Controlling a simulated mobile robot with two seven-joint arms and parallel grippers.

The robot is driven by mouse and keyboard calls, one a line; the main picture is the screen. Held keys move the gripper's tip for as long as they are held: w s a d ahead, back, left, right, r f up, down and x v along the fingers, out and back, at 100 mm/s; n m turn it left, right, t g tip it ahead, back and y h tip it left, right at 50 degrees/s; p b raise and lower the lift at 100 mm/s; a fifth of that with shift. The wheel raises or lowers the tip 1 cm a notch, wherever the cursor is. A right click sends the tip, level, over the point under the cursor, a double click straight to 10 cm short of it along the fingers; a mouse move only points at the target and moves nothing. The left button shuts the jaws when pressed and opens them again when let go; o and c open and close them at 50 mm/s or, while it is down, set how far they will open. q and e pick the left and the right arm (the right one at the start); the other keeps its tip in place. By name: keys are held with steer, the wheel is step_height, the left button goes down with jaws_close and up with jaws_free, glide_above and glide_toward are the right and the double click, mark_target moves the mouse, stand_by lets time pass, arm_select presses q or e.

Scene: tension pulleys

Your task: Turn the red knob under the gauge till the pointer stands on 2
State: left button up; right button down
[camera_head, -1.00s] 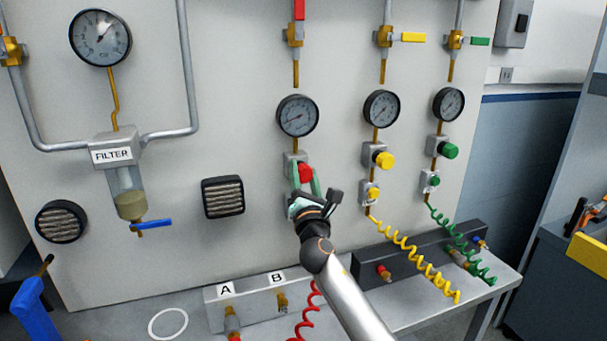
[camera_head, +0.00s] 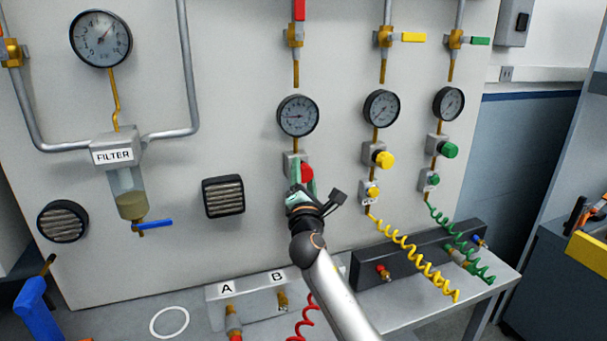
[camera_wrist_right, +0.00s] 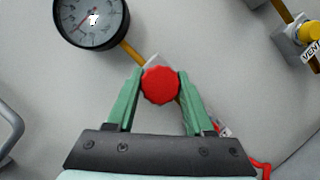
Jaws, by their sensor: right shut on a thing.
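The red knob (camera_head: 307,172) sits on its regulator under the left gauge (camera_head: 298,116) of the row of three. My right gripper (camera_head: 302,181) is shut on the red knob; in the right wrist view the green fingers (camera_wrist_right: 160,88) touch the red knob (camera_wrist_right: 160,85) on both sides. The gauge also shows in the right wrist view (camera_wrist_right: 90,20), cut off at the top, with a glare spot on its dial. Its pointer is thin, and I cannot read the exact value. My left gripper is not in view.
A yellow knob (camera_head: 384,159) and a green knob (camera_head: 449,151) with their own gauges are to the right. Coiled yellow (camera_head: 405,253) and red (camera_head: 304,322) hoses hang below. A filter (camera_head: 116,155) is at left.

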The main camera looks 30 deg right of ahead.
steer(key=shift+c, duration=1.4)
jaws_free()
steer(key=b+v, duration=0.1)
steer(key=v, duration=1.1)
steer(key=shift+s, duration=0.2)
steer(key=shift+a+f, duration=0.1)
steer(key=shift+f, duration=0.1)
